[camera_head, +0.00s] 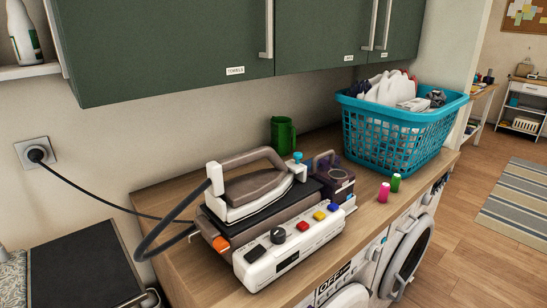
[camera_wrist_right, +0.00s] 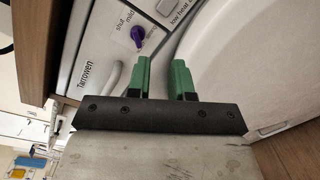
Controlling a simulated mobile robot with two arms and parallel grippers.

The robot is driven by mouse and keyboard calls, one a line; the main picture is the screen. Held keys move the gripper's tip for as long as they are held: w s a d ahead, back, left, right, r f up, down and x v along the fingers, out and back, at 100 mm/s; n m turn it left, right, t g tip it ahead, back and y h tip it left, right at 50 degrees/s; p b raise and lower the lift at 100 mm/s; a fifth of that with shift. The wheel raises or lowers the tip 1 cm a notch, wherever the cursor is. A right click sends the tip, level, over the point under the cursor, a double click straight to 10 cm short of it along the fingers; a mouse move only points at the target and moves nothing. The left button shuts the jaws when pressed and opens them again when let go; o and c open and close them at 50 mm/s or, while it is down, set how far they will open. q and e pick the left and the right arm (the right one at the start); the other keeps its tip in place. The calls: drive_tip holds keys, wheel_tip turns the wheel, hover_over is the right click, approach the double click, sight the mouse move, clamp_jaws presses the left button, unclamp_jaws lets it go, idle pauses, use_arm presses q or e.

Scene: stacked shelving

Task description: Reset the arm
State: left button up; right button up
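In the right wrist view my right gripper (camera_wrist_right: 161,70) shows two green fingers set apart with nothing between them, so it is open and empty. Beyond the fingers is a white appliance front (camera_wrist_right: 92,45) with a purple knob (camera_wrist_right: 138,33) and printed labels. A large curved white surface (camera_wrist_right: 240,65) lies to the right of the fingers. I cannot tell how close the fingers are to it. Neither of my arms shows in the head view, and my left gripper is not in view.
A wooden counter (camera_head: 205,271) carries a steam iron (camera_head: 245,190) on its base, a green mug (camera_head: 283,135), a blue laundry basket (camera_head: 372,144) and two small spools. Green cupboards (camera_head: 165,50) hang above. Washing machines (camera_head: 407,255) stand below. Open floor (camera_head: 465,250) lies at right.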

drive_tip(key=s+d+f+m+g+h, duration=0.35)
drive_tip(key=s+f+m, duration=0.5)
drive_tip(key=f, duration=0.35)
drive_tip(key=s+d+f+m+g+h, duration=0.2)
drive_tip(key=s+d+f+m+h, duration=0.25)
drive_tip(key=s+f+m, duration=0.6)
drive_tip(key=s+f+m+g+h, duration=0.1)
drive_tip(key=s+f+m+g, duration=0.3)
drive_tip(key=s, duration=0.7)
drive_tip(key=s+a+f+m+g+h, duration=0.1)
drive_tip(key=s+f+m+g, duration=0.2)
drive_tip(key=s+f+m, duration=0.2)
drive_tip(key=s+f, duration=0.3)
drive_tip(key=s, duration=0.4)
drive_tip(key=shift+a+m+g, duration=0.3)
drive_tip(key=shift+g, duration=0.05)
drive_tip(key=shift+w, duration=0.15)
